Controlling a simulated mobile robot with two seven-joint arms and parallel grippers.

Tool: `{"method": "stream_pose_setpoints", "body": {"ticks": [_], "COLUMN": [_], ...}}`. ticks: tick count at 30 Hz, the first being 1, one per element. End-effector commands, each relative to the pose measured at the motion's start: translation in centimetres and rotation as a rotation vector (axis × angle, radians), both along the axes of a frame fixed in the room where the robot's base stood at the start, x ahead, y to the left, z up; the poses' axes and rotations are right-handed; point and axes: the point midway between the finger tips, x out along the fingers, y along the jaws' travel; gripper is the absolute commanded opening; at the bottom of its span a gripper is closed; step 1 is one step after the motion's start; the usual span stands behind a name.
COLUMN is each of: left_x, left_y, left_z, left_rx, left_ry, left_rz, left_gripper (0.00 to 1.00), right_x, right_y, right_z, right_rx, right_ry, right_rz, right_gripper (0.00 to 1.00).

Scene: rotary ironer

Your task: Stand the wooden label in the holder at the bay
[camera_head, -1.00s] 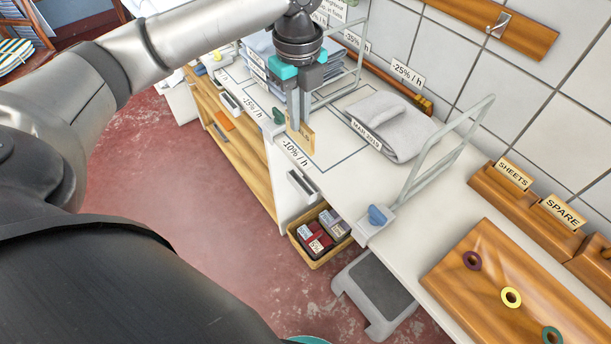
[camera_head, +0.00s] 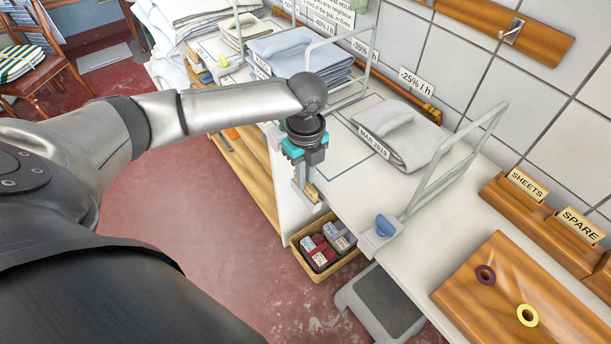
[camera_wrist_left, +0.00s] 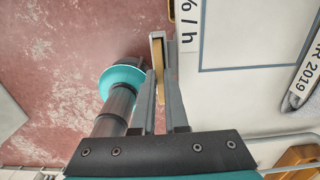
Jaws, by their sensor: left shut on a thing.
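The wooden label (camera_head: 312,193) is a small tan piece gripped between the fingers of my left gripper (camera_head: 305,186), at the counter's front edge beside the bay. The bay (camera_head: 352,172) is marked by a dark outline on the white counter. In the left wrist view, the label (camera_wrist_left: 159,65) shows edge-on between the two grey fingers, with a pale grey piece at its far end. I cannot make out the holder clearly behind the gripper, or whether the label touches it. My right gripper is not in view.
A folded grey cloth (camera_head: 407,137) lies in the bay. A metal frame (camera_head: 450,165) with a blue knob (camera_head: 386,226) stands to its right. A wooden basket (camera_head: 330,268) sits below the counter. A wooden tray (camera_head: 478,270) with rings and upright signs lie farther right.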

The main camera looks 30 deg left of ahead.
Motion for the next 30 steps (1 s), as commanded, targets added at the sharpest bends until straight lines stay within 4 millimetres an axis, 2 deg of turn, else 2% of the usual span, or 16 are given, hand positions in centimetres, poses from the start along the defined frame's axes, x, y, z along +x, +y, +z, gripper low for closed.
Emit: {"method": "stream_pose_setpoints", "body": {"ticks": [9,10,17,26,30], "left_x": [0.0,0.1,0.1,0.1,0.1], "left_y": [0.0,0.0,0.0,0.0,0.0], "left_z": [-0.2,-0.2,-0.2,0.1,1.8], "left_rx": [-0.001,-0.001,-0.001,-0.001,-0.002], "left_ry": [-0.002,-0.002,-0.002,-0.002,-0.005], "left_rz": [0.000,-0.001,-0.001,0.000,-0.001], "left_gripper": [0.00,0.14,0.40,0.41,0.41], "right_x": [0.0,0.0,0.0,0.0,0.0], "right_y": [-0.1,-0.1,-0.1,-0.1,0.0], "right_z": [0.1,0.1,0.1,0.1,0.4], "right_rx": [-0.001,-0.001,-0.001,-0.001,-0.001], "right_ry": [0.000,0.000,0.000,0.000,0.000], "right_rz": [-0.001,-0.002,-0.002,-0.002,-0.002], "right_gripper": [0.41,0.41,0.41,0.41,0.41]}}
